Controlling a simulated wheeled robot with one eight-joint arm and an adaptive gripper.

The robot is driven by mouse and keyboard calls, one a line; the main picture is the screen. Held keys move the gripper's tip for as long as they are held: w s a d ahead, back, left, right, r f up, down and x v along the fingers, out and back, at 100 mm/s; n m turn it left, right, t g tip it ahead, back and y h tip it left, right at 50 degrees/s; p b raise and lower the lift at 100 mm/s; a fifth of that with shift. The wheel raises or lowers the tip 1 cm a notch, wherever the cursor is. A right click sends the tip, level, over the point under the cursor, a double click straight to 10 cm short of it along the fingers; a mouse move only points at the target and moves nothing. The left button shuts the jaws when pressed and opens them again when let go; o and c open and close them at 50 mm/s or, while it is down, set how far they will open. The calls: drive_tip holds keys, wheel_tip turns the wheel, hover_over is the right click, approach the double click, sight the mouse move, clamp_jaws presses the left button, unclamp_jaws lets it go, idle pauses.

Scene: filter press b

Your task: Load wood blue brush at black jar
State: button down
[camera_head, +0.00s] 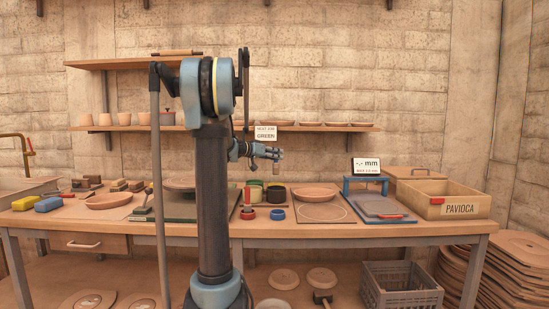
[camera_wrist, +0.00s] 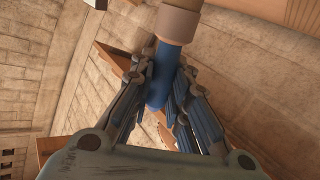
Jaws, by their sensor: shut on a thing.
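My gripper (camera_wrist: 160,100) is shut on the blue handle of the wood blue brush (camera_wrist: 174,62). The wider tan wooden part (camera_wrist: 178,22) of the brush shows beyond the fingertips in the wrist view. In the head view my gripper (camera_head: 270,152) is in the air above the middle of the bench, with the brush small at its end. Below it stand small jars, among them a dark one (camera_head: 276,194); I cannot tell for sure that this is the black jar. The brush is apart from the jars.
A red dish (camera_head: 247,214) and a blue dish (camera_head: 278,214) sit in front of the jars. A blue-framed press (camera_head: 375,205) and a wooden PAVIOCA crate (camera_head: 460,210) stand to the right. A small sign (camera_head: 265,133) and a shelf (camera_head: 330,128) with dishes are behind my gripper.

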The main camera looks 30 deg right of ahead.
drive_tip(key=shift+s+d+f, duration=0.1)
drive_tip(key=shift+d+f, duration=0.05)
drive_tip(key=shift+f, duration=2.85)
drive_tip(key=shift+s+f, duration=0.1)
drive_tip(key=shift+f, duration=0.55)
idle(0.3)
drive_tip(key=shift+r, duration=3.55)
